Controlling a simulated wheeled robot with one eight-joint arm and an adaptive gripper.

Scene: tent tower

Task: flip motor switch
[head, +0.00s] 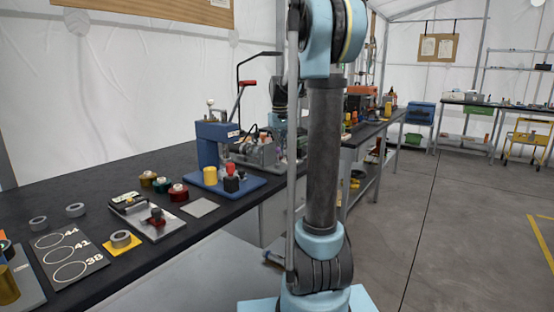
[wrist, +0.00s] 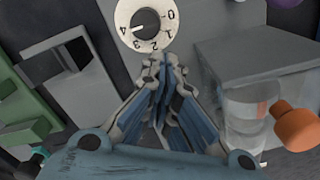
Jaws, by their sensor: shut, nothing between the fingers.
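My gripper (wrist: 160,68) is shut and empty in the wrist view. Its fingertips are just below a white round dial (wrist: 146,24) with a black knob and printed numerals; I cannot tell whether they touch it. To the left, a grey plate (wrist: 65,68) frames a dark recess with a black part in it. I cannot tell which of these is the motor switch. In the head view my arm hides much of the grey machine (head: 262,153) on the bench, and the gripper's fingers cannot be made out.
In the wrist view a grey block (wrist: 255,58) and an orange knob (wrist: 297,125) by a clear cylinder stand at the right, and a green part (wrist: 28,115) at the left. The black bench (head: 110,178) carries a blue press (head: 213,150) left of the machine.

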